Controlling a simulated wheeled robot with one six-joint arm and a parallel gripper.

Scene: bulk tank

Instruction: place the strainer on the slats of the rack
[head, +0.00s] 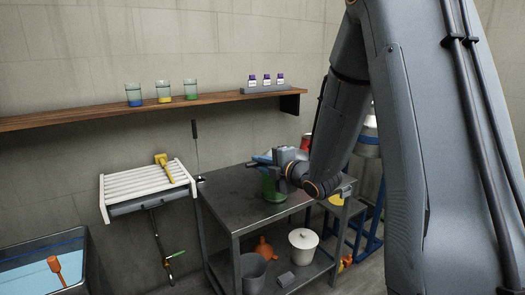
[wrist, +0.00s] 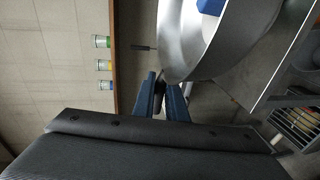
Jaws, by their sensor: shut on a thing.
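My gripper (head: 262,161) is above the grey metal table, its fingers pointing left. In the wrist view its dark blue fingers (wrist: 162,95) are close together. A large round silver piece, which looks like the strainer (wrist: 195,48), meets the fingertips at its edge. It extends toward the top of the wrist view, partly out of frame. I cannot make out the strainer in the head view. The white slatted rack (head: 125,188) is on the wall left of the table, apart from my gripper. A yellow brush (head: 163,165) lies on its right part.
The metal table (head: 225,190) has a green container (head: 270,188) below my gripper. A dark upright handle (head: 195,135) stands between rack and table. A wooden shelf (head: 60,117) with cups runs above. A blue-water basin (head: 45,262) is at lower left. The rack's left slats are clear.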

